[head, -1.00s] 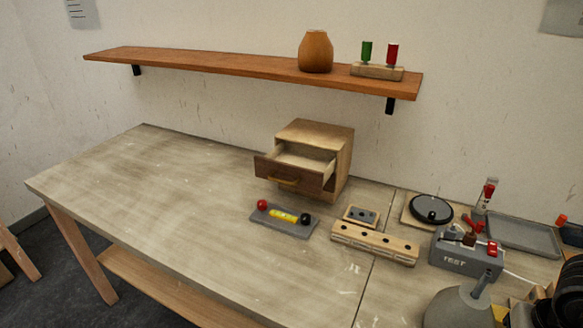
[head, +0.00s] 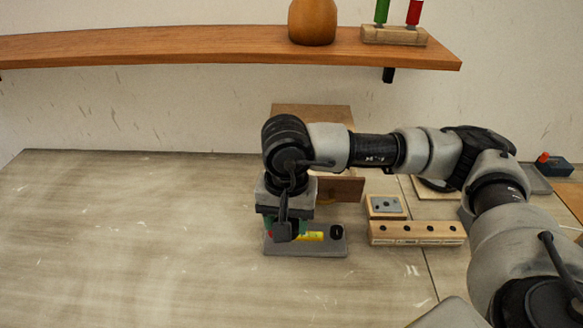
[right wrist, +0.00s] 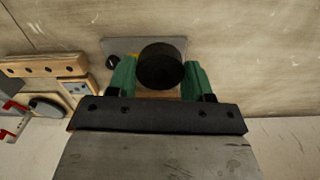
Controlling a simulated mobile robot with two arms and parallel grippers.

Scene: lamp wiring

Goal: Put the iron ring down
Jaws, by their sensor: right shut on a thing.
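A dark round piece (right wrist: 160,66), which I take to be the iron ring, sits between the green fingers of my right gripper (right wrist: 160,80) in the right wrist view. The gripper is shut on it; no hole shows from this angle. In the head view my right gripper (head: 284,235) points down over the left part of a grey plate (head: 305,248) with a yellow vial (head: 309,236). The plate also shows behind the piece in the right wrist view (right wrist: 118,45). I cannot tell whether the piece touches the plate. My left gripper is not in view.
A wooden block with several holes (head: 415,240) and a small block (head: 385,207) lie right of the plate. The drawer box (head: 325,110) stands behind, partly hidden by my arm. A shelf (head: 200,47) hangs above. The table's left side (head: 120,240) is clear.

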